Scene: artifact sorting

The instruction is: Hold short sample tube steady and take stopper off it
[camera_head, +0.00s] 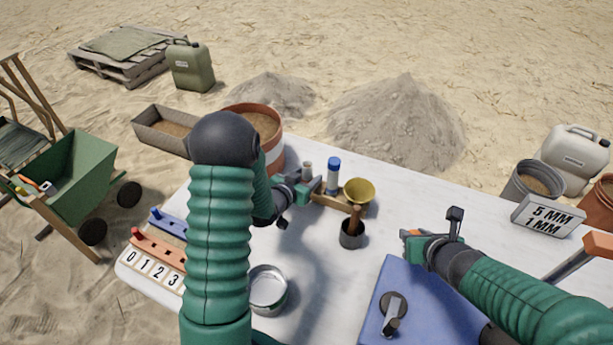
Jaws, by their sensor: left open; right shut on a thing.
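The short sample tube (307,168) looks pale grey and stands upright at the left end of a wooden rack (328,200). My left gripper (311,186) is open, right at the short tube; I cannot tell whether its fingers touch the tube. Part of the tube and rack is hidden behind it. My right gripper (413,238) is above the far edge of the blue mat, well apart from the tube. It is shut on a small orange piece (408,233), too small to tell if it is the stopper. No stopper is clearly visible on the short tube.
Beside the short tube stand a taller blue-capped tube (333,172) and a yellow funnel (359,190). A dark cup (352,235) with a brown handle, a metal dish (267,290), a blue mat (440,313) and numbered strips (155,270) are on the white table (325,275).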

